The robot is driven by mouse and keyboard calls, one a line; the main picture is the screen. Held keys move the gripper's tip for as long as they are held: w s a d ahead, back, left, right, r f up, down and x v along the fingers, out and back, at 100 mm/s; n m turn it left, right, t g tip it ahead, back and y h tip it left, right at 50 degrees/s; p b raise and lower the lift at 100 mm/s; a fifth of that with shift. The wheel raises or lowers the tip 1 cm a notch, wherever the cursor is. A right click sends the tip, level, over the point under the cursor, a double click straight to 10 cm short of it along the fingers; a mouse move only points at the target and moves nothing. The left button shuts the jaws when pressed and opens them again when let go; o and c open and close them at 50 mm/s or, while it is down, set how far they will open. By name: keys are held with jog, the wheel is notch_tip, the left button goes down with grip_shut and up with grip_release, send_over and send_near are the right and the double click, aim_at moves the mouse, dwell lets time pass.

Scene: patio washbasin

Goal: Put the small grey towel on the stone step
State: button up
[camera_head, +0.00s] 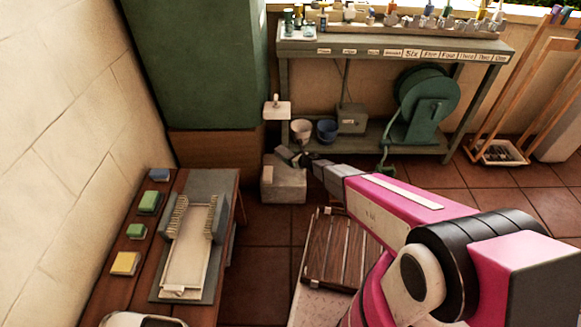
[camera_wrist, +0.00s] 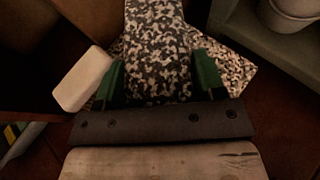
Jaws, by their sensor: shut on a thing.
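The stone step (camera_head: 284,186) is a low, pale grey block on the tiled floor between the wooden bench and the workbench. My gripper (camera_head: 304,160) is at its upper right edge in the head view. It is shut on the small grey towel (camera_head: 288,154), which shows as a small dark grey patch over the step's top. In the wrist view, the towel (camera_wrist: 157,45) is a mottled grey strip between the green fingertips of my gripper (camera_wrist: 160,80). A speckled surface (camera_wrist: 238,72), probably the step, shows behind it. I cannot tell whether the towel touches the step.
A white pot (camera_head: 301,130) and a blue pot (camera_head: 326,130) stand on the workbench's lower shelf, beside a green hose reel (camera_head: 424,100). The wooden bench (camera_head: 130,210) is at left. A slatted wooden board (camera_head: 342,250) lies below my arm. A pale block (camera_wrist: 84,79) is left of the fingers.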

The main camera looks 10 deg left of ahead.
aim_at(291, 170)
jog(key=shift+f, duration=3)
jog(key=shift+f, duration=0.1)
jog(key=o, duration=1.1)
